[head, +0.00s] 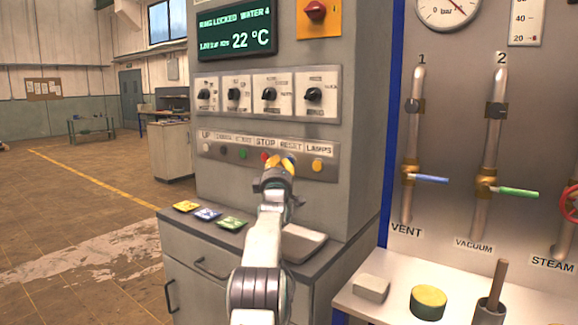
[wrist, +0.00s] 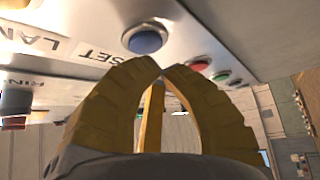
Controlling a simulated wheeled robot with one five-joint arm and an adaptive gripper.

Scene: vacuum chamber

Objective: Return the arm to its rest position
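My arm reaches up and forward in the head view, over the counter toward the grey control cabinet (head: 345,120). My gripper (head: 280,162) is at the cabinet's button strip (head: 215,151), in front of the STOP and RESET buttons. In the wrist view my gripper (wrist: 160,72) has its yellow fingers drawn together at the tips, with nothing seen between them. The blue button (wrist: 145,40) is just beyond the fingertips, and the red button (wrist: 198,63) is to their right. I cannot tell whether the fingertips touch the panel.
Yellow, blue and green cards (head: 208,214) and a grey box (head: 302,242) lie on the counter near my arm. To the right stand the pipe panel (head: 450,130) and a shelf with a yellow-topped round block (head: 428,302). The floor at left is open.

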